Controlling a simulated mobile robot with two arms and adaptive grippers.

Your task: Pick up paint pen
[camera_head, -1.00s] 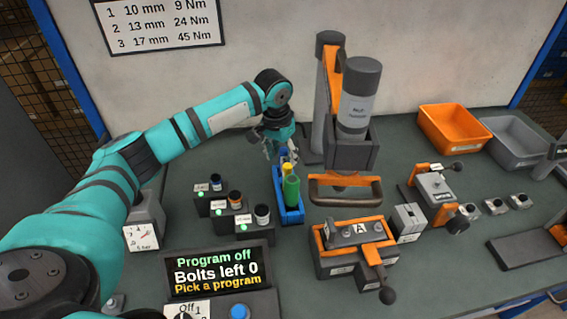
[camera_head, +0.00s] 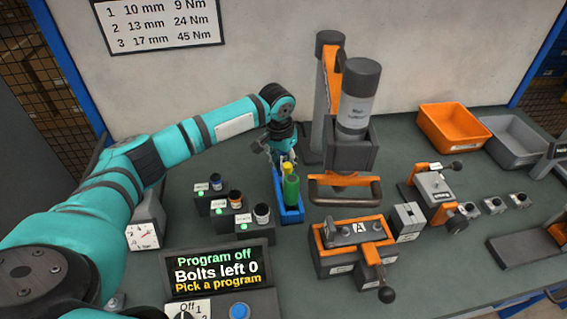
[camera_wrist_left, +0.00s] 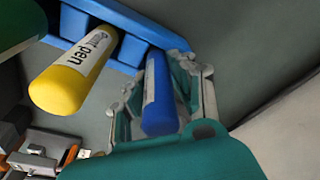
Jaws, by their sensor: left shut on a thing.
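A narrow blue rack (camera_head: 291,214) stands on the bench and holds upright pens. A green one (camera_head: 291,190) is nearest and a yellow one (camera_head: 288,169) is behind it. In the left wrist view the yellow pen (camera_wrist_left: 72,74) has a white label ending in "pen". My left gripper (camera_head: 284,158) is at the rack's far end. In the left wrist view its fingers (camera_wrist_left: 160,100) are shut on a blue pen (camera_wrist_left: 157,92), whose far end meets the rack (camera_wrist_left: 135,45). I cannot tell whether it is still seated. My right gripper is out of view.
The orange-and-grey press (camera_head: 345,135) with its handle (camera_head: 345,190) stands close right of the rack. Several small jars on dark blocks (camera_head: 238,206) stand left. A display (camera_head: 218,272) is in front. Orange (camera_head: 452,128) and grey (camera_head: 518,140) bins are at the right.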

